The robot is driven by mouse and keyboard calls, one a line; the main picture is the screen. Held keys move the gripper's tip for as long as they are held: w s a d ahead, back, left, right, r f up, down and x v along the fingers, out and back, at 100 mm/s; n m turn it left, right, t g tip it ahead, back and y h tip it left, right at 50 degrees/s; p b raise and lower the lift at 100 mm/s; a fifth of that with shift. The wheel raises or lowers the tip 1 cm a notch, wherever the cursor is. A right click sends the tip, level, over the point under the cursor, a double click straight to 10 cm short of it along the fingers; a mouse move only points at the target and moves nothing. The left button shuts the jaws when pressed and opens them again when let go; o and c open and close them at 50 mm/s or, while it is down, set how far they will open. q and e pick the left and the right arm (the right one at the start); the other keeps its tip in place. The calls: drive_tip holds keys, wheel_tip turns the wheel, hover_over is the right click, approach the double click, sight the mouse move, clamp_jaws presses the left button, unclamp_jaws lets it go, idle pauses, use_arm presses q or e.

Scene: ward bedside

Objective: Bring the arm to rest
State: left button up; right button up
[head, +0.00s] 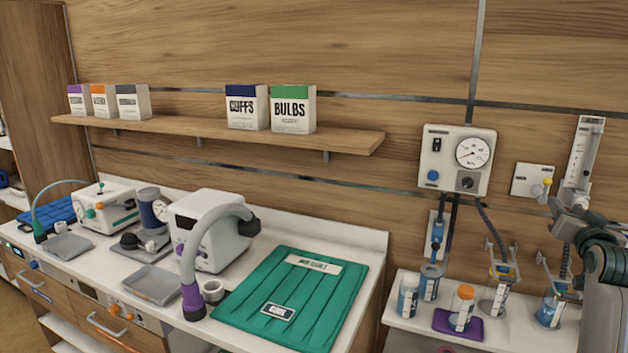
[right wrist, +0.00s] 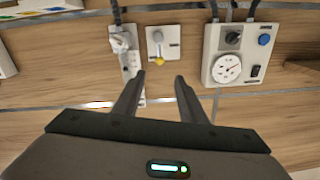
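My right arm (head: 605,275) comes in at the right edge of the head view, raised in front of the wall beside the flowmeter. In the right wrist view my right gripper (right wrist: 160,76) has its two fingers spread, with nothing held between them. They point toward the wall, and a yellow knob (right wrist: 159,61) on a wall plate shows beyond the tips. My left gripper is in neither view.
The wall holds a gauge panel (head: 457,161) and a flowmeter (head: 583,150). Below, a side shelf (head: 402,322) carries several jars and an orange-capped bottle (head: 462,307) on a purple pad. A green mat (head: 310,290) and machines occupy the counter at left.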

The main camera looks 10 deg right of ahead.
drive_tip(key=s+a+f+n+g+y, duration=0.2)
drive_tip(key=s+a+f, duration=0.1)
drive_tip(key=a+f, duration=0.65)
drive_tip(key=s+a+f+n+g+y, duration=0.3)
drive_tip(key=a+f, duration=0.4)
drive_tip(key=f, duration=0.6)
drive_tip(key=s+a+f+n+y, duration=0.15)
drive_tip(key=s+a+f, duration=0.25)
drive_tip(key=a+f, duration=0.55)
drive_tip(key=s+a+f+n+g+y, duration=0.1)
drive_tip(key=s+a+f+g, duration=0.1)
drive_tip(key=s+a+f, duration=0.6)
drive_tip(key=s+a+f+n+g+y, duration=0.1)
drive_tip(key=s+a+f+g, duration=0.3)
drive_tip(key=s, duration=0.9)
drive_tip(key=s+a+f+n+g+y, duration=0.1)
drive_tip(key=s+a+f+n, duration=0.15)
drive_tip(key=s+a, duration=0.6)
drive_tip(key=s+d+f+g+b, duration=0.1)
drive_tip(key=s+f+g+b, duration=0.15)
drive_tip(key=f, duration=2.95)
drive_tip(key=s+d+f, duration=0.3)
drive_tip(key=s+f, duration=1.4)
drive_tip(key=s, duration=0.1)
drive_tip(key=shift+s+d+f+h, duration=0.15)
drive_tip(key=shift+f+h, duration=0.15)
drive_tip(key=shift+h, duration=0.05)
